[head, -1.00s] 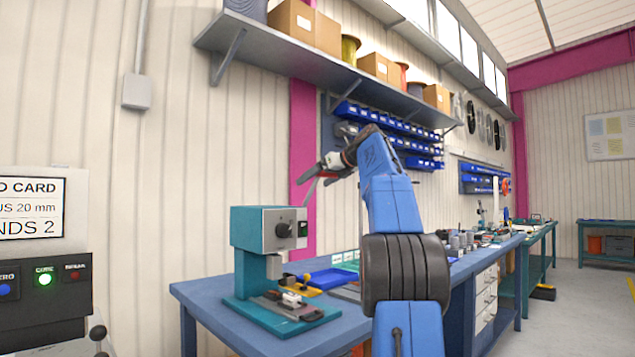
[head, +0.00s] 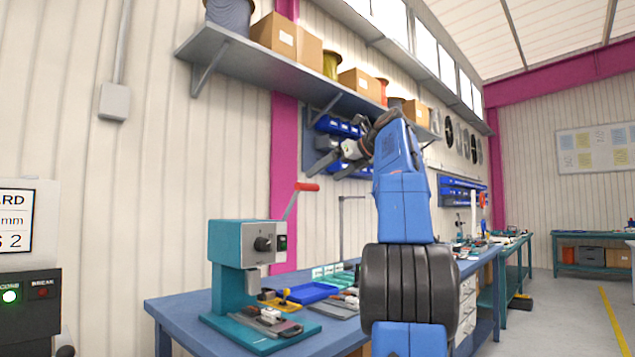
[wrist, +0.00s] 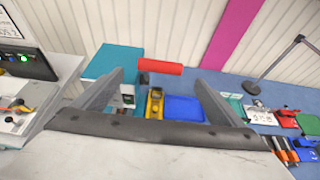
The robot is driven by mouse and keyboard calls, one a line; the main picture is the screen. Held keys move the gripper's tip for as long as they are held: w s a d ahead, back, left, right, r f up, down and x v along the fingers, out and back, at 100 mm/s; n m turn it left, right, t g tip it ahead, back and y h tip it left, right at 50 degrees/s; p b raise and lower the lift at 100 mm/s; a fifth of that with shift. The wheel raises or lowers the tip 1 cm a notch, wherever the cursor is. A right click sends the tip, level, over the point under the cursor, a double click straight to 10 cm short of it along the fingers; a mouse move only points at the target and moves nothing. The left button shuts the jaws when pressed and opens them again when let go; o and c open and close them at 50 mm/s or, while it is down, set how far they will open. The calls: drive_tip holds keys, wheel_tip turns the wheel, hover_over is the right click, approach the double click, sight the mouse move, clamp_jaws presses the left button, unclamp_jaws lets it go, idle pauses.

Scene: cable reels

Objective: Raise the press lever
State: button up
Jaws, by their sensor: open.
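The teal press (head: 232,245) stands on the near end of the blue bench. Its lever slants up and right from the press to a red handle (head: 307,187), above the top of the press. In the wrist view the red handle (wrist: 160,67) lies across the gap between the fingertips, with the teal press top (wrist: 108,62) behind the left finger. My gripper (head: 328,166) is open and empty. In the head view it is above and right of the handle, apart from it. The wrist view also shows the open gripper (wrist: 159,78); depth to the handle is unclear there.
A shelf (head: 270,65) with boxes and reels overhangs my arm. A control panel (head: 28,300) is at the left.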

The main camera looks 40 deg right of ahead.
drive_tip(key=shift+v, duration=1.1)
